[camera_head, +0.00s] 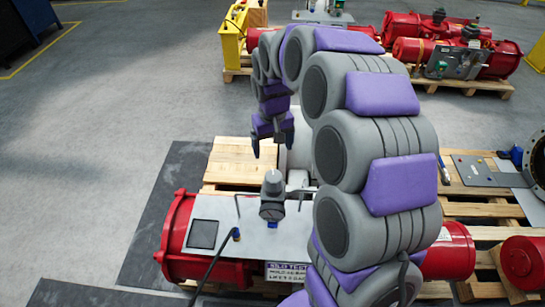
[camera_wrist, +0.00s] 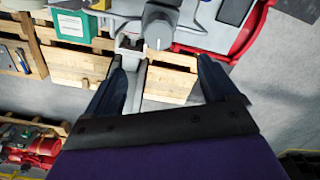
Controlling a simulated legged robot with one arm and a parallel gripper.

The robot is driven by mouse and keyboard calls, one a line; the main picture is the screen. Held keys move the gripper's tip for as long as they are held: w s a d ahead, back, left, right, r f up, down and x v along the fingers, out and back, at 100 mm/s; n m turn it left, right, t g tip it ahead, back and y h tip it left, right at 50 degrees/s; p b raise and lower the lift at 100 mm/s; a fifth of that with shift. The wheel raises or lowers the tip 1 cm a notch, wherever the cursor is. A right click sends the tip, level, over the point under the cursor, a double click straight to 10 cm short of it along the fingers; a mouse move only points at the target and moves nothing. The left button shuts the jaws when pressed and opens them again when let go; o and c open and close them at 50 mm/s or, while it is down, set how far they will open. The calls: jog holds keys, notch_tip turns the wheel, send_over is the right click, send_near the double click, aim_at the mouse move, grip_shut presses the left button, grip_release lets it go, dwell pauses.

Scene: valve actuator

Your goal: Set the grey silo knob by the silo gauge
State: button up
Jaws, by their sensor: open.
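The grey silo knob (camera_head: 272,183) stands upright on top of a grey regulator body with a dark round face that looks like the silo gauge (camera_head: 271,211). The fitting is mounted on a light metal plate over a red actuator. My gripper (camera_head: 272,147) points down, behind and above the knob in the head view, and is open and empty. In the wrist view, my gripper (camera_wrist: 161,67) has its two dark fingers apart, with a grey cylinder that appears to be the knob (camera_wrist: 159,32) beyond the fingertips. The gauge reading is too small to tell.
The red actuator (camera_head: 178,240) rests on a wooden pallet (camera_head: 238,160), with a label reading "SILO" (camera_head: 287,271) at its front. Thin bent metal tubes flank the knob. A black cable (camera_head: 212,262) runs from the plate. Open floor lies left.

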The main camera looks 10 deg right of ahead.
jog(key=shift+r, duration=1.3)
jog(key=s+f+g+b, duration=0.1)
jog(key=s+f+b, duration=0.1)
jog(key=s, duration=1.5)
jog(key=s+f+m+b, duration=0.1)
jog(key=s+f+b, duration=0.2)
jog(key=s, duration=1.4)
jog(key=shift+s+g+b, duration=0.2)
jog(key=shift+g+b, duration=0.2)
jog(key=shift+b, duration=0.35)
jog(key=shift+d+f, duration=0.1)
jog(key=shift+f, duration=0.05)
